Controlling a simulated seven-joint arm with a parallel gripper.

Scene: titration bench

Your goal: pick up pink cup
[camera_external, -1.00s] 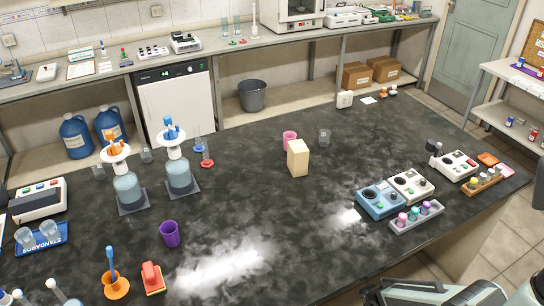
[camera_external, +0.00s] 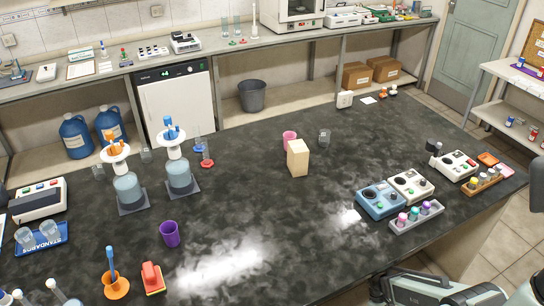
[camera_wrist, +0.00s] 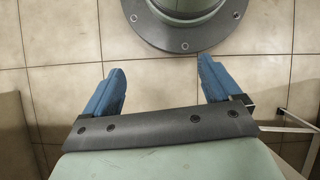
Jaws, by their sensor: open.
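The pink cup (camera_external: 289,137) stands on the black bench, right behind a beige block (camera_external: 298,160) that hides part of its lower right side. My gripper (camera_wrist: 160,85) shows in the wrist view with its two blue fingers spread wide and nothing between them. It points at the tiled floor and my own round base, away from the bench top. In the external view only parts of my arm show at the lower right, far from the cup. The cup is not in the wrist view.
A clear beaker (camera_external: 324,136) stands right of the cup. A purple cup (camera_external: 170,234) stands nearer the front left. Two dispenser bottles (camera_external: 179,176) are at the left. Blue and white instruments (camera_external: 381,200) and a vial rack (camera_external: 417,215) sit at the right. The middle of the bench is clear.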

